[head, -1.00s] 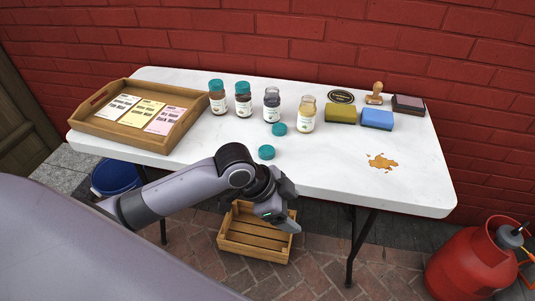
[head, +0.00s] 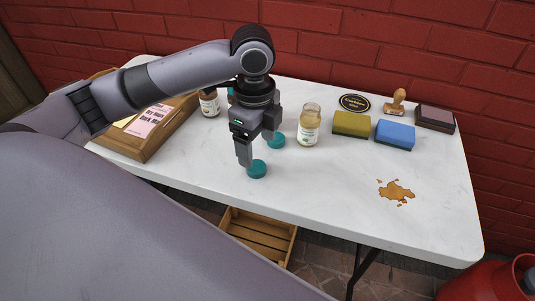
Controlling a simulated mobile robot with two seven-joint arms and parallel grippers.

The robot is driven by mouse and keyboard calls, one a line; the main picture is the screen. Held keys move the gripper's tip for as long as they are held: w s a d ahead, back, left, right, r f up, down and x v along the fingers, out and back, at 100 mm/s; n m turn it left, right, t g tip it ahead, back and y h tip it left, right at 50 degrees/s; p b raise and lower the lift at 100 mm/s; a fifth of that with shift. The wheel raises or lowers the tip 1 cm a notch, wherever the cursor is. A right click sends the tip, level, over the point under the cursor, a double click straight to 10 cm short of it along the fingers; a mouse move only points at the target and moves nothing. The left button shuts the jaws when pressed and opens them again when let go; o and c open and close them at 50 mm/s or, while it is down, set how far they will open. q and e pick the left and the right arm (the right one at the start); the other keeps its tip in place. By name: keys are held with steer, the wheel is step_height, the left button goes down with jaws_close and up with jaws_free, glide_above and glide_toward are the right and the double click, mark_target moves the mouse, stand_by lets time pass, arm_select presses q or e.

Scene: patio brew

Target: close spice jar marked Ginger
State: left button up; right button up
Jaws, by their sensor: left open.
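An open glass jar (head: 309,127) with pale yellow contents stands upright on the white table; its label is too small to read. The remaining jars are mostly hidden by my arm and gripper. My right gripper is out of view.
A wooden tray (head: 138,149) with cards is at the left, partly under my arm. A brown spill (head: 397,190) marks the front right.

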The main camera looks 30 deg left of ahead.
mark_target(258, 167)
arm_select(q)
steer(key=shift+w+a+r, duration=0.1)
steer(key=shift+w, duration=0.1)
steer(key=shift+s, duration=0.1)
steer(key=shift+f, duration=0.95)
step_height(258, 167, down, 5)
steer(key=shift+a+f+b, duration=0.15)
steer(key=shift+b, duration=0.6)
steer(key=c, duration=1.1)
